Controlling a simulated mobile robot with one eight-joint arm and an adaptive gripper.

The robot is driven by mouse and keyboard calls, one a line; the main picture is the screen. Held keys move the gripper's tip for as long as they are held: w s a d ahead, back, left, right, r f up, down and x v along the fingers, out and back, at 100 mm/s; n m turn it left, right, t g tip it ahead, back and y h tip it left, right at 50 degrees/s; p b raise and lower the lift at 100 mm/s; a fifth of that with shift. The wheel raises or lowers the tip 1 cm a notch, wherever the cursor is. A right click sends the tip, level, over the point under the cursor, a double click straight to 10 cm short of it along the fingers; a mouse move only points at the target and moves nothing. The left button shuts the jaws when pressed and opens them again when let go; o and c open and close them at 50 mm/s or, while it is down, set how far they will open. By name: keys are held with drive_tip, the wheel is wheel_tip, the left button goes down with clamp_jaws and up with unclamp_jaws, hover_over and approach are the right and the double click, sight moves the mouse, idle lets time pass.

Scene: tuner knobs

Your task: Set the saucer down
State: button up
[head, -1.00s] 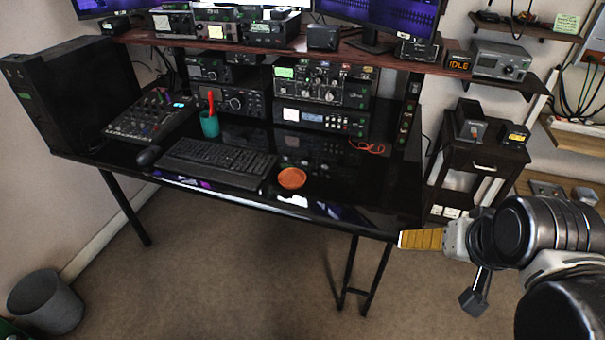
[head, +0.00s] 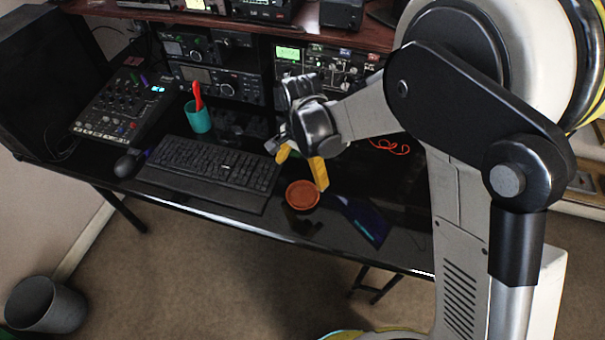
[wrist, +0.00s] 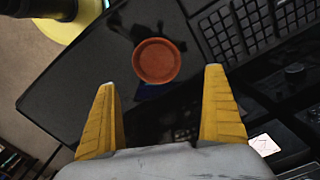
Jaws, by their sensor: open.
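The saucer (head: 302,195) is a small round terracotta dish. It lies flat on the glossy black desk (head: 225,215), right of the keyboard and near the front edge. My gripper (head: 301,169) is open, with its yellow fingers over the desk just behind the saucer in the head view. In the wrist view the saucer (wrist: 157,61) lies beyond the two spread fingertips (wrist: 161,68), roughly centred between them. Nothing is held between the fingers. I cannot tell the exact height of the fingertips above the desk.
A black keyboard (head: 210,166) is left of the saucer, with a mouse (head: 128,163) farther left. A teal cup (head: 197,117) with a red-handled item stands behind the keyboard. Radio units (head: 217,82) line the back. A red cable (head: 388,146) lies to the right.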

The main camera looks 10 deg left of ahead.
sight(303, 196)
drive_tip(key=f+b, duration=0.1)
drive_tip(key=f, duration=0.2)
drive_tip(key=f+b, duration=0.2)
drive_tip(key=f, duration=0.2)
drive_tip(key=f+b, duration=0.2)
drive_tip(key=f, duration=0.1)
drive_tip(key=shift+s+d+f, duration=0.2)
drive_tip(key=shift+s+f, duration=0.05)
drive_tip(key=shift+s, duration=0.05)
drive_tip(key=shift+r, duration=0.1)
drive_tip(key=shift+c, duration=0.3)
drive_tip(key=c, duration=1.2)
